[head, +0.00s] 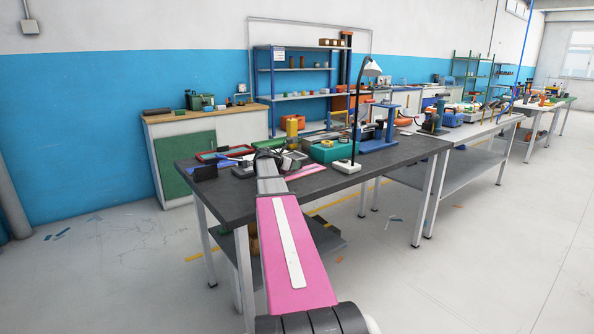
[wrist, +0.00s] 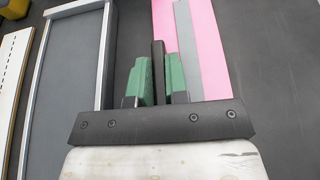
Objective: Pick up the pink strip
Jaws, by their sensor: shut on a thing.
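The pink strip (head: 306,172) lies flat on the dark table, just right of my arm's end in the head view. In the wrist view the pink strip (wrist: 208,50) has a grey band along it and passes behind my right finger. My gripper (wrist: 160,80) has green finger pads and is shut on a narrow dark bar (wrist: 158,70) that stands between them. The bar is beside the pink strip and overlaps its left edge in the picture; whether they touch I cannot tell. In the head view my gripper is mostly hidden by my arm.
The dark table (head: 400,153) also bears a red-edged tray (head: 225,153), a teal box (head: 332,150), a desk lamp (head: 358,110) and a blue frame (head: 380,135). In the wrist view a grey-rimmed tray (wrist: 103,50) lies close left of my gripper. The table's right front is bare.

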